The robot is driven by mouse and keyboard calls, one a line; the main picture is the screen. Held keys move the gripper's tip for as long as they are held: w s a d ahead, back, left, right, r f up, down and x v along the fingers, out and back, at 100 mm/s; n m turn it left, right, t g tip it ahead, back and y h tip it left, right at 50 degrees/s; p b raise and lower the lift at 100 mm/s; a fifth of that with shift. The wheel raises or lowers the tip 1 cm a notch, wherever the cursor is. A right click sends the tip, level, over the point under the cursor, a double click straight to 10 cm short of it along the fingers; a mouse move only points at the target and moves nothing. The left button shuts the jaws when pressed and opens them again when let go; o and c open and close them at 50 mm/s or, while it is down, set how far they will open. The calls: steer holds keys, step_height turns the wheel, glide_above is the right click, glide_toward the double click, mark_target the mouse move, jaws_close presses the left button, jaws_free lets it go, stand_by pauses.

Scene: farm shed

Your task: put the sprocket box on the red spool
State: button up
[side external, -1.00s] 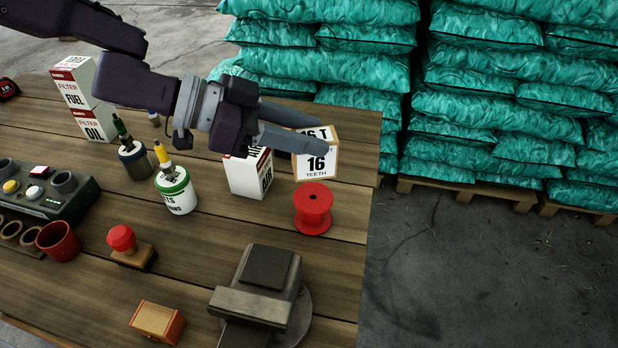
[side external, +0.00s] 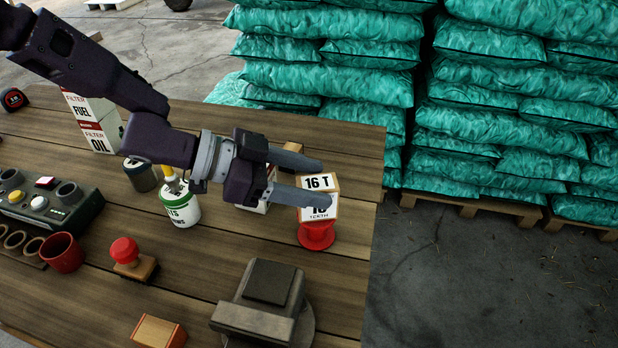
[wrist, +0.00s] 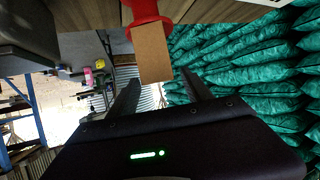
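The sprocket box (side external: 317,183), white and tan with "16 T" lettering, sits upright at the red spool (side external: 317,236), covering its upper part. It appears to rest on top. In the wrist view, the box's tan side (wrist: 153,52) meets the red spool (wrist: 144,10). My gripper (side external: 326,182) lies level, one finger in front of the box and one behind it. In the wrist view, the fingers flank the box, with a visible gap on the right side, so the gripper looks open. The front finger hides part of the lettering.
A grey vise (side external: 265,300) stands in front of the spool. A white and green can (side external: 180,208), filter boxes (side external: 98,125) and a red-topped stamp (side external: 125,250) are to the left. Teal sacks (side external: 330,75) are stacked behind the table. Its right edge is close to the spool.

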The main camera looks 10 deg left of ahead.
steer(key=s+a+r+n+t+y, duration=0.1)
steer(key=a+r+n+t+y, duration=0.15)
steer(key=a+r, duration=0.4)
steer(key=a+r+n+t+y, duration=0.2)
steer(key=a+r+y, duration=0.1)
steer(key=a, duration=0.7)
steer(key=s+a+r+n+t+y, duration=0.1)
steer(key=a+r+n+t+y, duration=0.15)
steer(key=a+r, duration=0.4)
steer(key=s+a+f+n+g+y, duration=0.25)
steer(key=s+a+n+y, duration=0.3)
steer(key=s+a, duration=0.6)
steer(key=s+d+f+g+h, duration=0.1)
steer(key=s+g, duration=0.1)
steer(key=s, duration=0.4)
steer(key=s+d+f+n+g, duration=0.1)
steer(key=s+d, duration=0.1)
steer(key=s, duration=0.5)
steer(key=shift+s+d+f+g+h, duration=0.2)
steer(key=shift+g+h, duration=0.15)
